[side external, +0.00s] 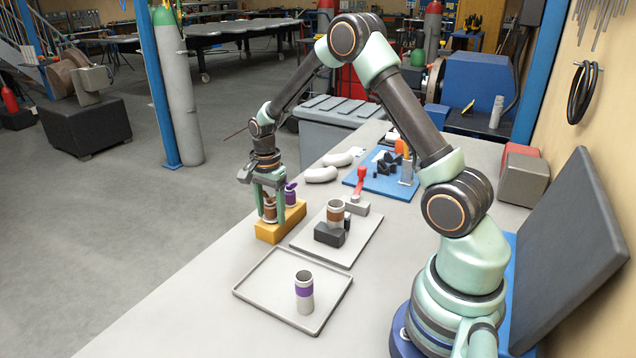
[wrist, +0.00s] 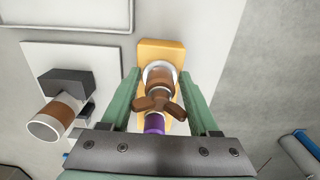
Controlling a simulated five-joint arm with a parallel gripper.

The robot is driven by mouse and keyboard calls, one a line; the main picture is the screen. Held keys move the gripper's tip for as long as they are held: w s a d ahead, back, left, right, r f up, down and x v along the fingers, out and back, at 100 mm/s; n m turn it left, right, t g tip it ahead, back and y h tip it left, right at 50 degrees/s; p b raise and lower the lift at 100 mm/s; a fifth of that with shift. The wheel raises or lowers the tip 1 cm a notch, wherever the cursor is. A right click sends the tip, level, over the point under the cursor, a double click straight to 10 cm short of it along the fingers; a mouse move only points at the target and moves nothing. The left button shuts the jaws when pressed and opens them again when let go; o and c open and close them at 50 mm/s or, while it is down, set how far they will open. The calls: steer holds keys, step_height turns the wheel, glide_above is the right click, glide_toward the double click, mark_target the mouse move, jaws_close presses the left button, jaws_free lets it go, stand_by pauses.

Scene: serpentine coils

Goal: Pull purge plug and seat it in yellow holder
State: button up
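The yellow holder (side external: 296,221) lies on the bench and also shows in the wrist view (wrist: 160,46). A brown plug with a winged handle (wrist: 160,101) stands at one end of it; its seating depth is hard to see. A purple plug (side external: 291,194) stands at the other end, partly hidden by my gripper in the wrist view (wrist: 154,124). My gripper (side external: 269,216) points down with its fingers on either side of the brown plug, and gaps show beside it. A brown-banded tube (side external: 335,213) sits tilted in a dark fixture (side external: 329,235), its open end empty.
A purple-banded tube (side external: 304,292) stands upright on a front tray (side external: 261,292). A red-handled clamp (side external: 360,186) stands behind the fixture's plate. A blue mat (side external: 407,190) with dark blocks lies farther back. The holder is near the bench's left edge.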

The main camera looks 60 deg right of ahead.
steer(key=r, duration=0.8)
steer(key=shift+s+d+r, duration=0.3)
steer(key=shift+s+r, duration=0.1)
steer(key=s+d+r, duration=0.1)
steer(key=s+d, duration=0.2)
steer(key=s, duration=0.4)
steer(key=s+d+r, duration=0.1)
steer(key=s+d, duration=0.2)
steer(key=s, duration=0.4)
steer(key=f, duration=0.5)
steer(key=shift+w+f, duration=0.3)
step_height(320, 180, up, 9)
steer(key=a+r+n+t, duration=0.2)
steer(key=a+r+n, duration=0.1)
steer(key=a+n, duration=0.6)
steer(key=s+a+r+n+t, duration=0.1)
steer(key=a+r+n+t, duration=0.2)
steer(key=a+n, duration=0.6)
steer(key=shift+s+r+t, duration=0.2)
steer(key=shift+t, duration=0.1)
steer(key=shift+c, duration=0.3)
